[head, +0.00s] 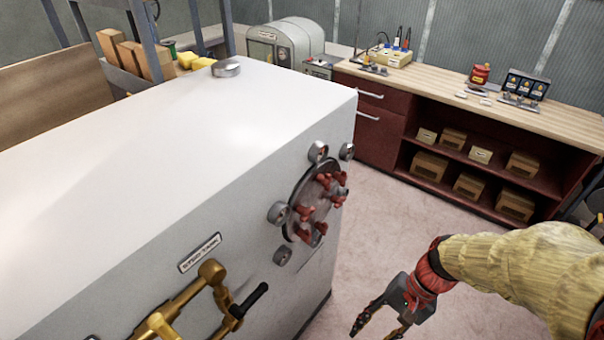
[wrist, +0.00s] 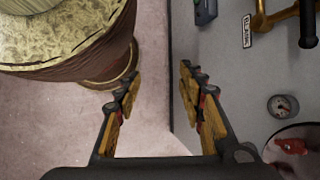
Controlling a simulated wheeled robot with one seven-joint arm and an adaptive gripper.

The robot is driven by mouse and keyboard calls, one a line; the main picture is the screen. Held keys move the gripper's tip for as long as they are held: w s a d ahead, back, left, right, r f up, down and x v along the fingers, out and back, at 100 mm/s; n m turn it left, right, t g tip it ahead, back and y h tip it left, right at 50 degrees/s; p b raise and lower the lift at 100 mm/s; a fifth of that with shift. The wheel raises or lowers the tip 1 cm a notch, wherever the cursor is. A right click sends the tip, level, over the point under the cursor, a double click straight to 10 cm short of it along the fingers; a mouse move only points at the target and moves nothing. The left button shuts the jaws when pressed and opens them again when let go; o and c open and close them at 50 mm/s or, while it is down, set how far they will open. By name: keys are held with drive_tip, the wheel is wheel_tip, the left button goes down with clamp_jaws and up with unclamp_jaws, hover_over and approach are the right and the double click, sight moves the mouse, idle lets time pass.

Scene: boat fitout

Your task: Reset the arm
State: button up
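My gripper (head: 378,318) is at the lower right of the head view, at the end of my arm in its yellow sleeve. It hangs over the pale floor, to the right of the large white cabinet (head: 180,140). In the wrist view my gripper (wrist: 158,95) shows its two fingers well apart, with only floor and the cabinet's edge between and beyond them. It is open and holds nothing. The fingers look clear of the cabinet.
The cabinet's side carries a round plate with red knobs (head: 318,200), gauges, and brass pipework with a black handle (head: 250,300). A workbench (head: 450,90) with shelved boxes stands behind. Floor (head: 400,220) between cabinet and bench is clear. A large round yellowish object (wrist: 70,40) fills the wrist view's upper left.

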drive_tip(key=d+r+n+t+h, duration=0.3)
drive_tip(key=r+n+t+h, duration=0.2)
drive_tip(key=r, duration=1.5)
drive_tip(key=n+t, duration=0.1)
drive_tip(key=t, duration=0.1)
drive_tip(key=shift+w+n+t, duration=0.3)
drive_tip(key=shift+w+n, duration=0.1)
drive_tip(key=shift+o, duration=0.5)
drive_tip(key=shift+d, duration=0.15)
